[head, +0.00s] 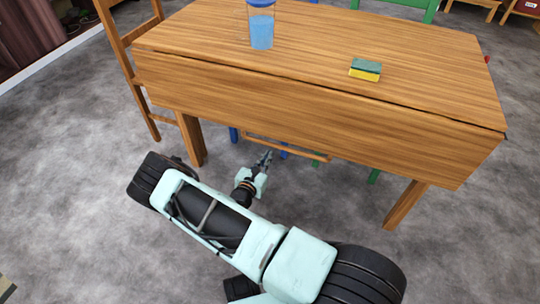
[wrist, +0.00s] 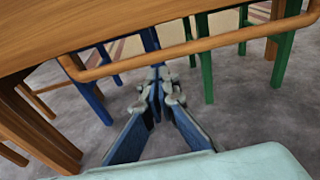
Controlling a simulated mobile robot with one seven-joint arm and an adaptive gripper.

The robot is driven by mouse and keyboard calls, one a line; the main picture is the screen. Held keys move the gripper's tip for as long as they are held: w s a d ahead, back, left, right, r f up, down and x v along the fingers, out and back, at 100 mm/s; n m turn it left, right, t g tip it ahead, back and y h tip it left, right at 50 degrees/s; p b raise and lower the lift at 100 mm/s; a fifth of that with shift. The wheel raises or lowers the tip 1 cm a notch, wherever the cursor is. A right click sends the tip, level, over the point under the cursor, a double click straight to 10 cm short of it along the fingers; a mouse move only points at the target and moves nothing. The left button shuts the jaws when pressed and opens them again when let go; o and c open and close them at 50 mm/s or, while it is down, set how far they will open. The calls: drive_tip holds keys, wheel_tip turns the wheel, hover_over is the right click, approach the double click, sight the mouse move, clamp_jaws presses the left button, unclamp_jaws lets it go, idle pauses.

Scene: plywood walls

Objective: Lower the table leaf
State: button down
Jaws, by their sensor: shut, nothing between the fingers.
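The wooden table (head: 330,40) has a leaf (head: 300,105) along its near side. The leaf slopes down from the tabletop's near edge, with a dark seam between them. A thin wooden bar (head: 290,148) shows just below the leaf's lower edge. In the wrist view the bar (wrist: 200,44) runs across under the wood, with a rounded corner at its left end. My gripper (head: 266,157) is low in front of the table, just below and near the bar. In the wrist view my gripper (wrist: 158,78) is shut and empty, its tips apart from the bar in the picture.
A blue-lidded container (head: 261,28) and a green and yellow sponge (head: 365,70) sit on the tabletop. A wooden chair (head: 125,55) stands at the left. Blue legs (wrist: 90,100) and green legs (wrist: 206,65) stand under and beyond the table. Grey floor in front is clear.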

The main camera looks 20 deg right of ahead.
drive_tip(key=f+p+v, duration=0.2)
drive_tip(key=v, duration=0.9)
drive_tip(key=shift+s+a+r+p, duration=0.3)
drive_tip(key=shift+s+r+p, duration=0.05)
drive_tip(key=shift+s+r, duration=0.1)
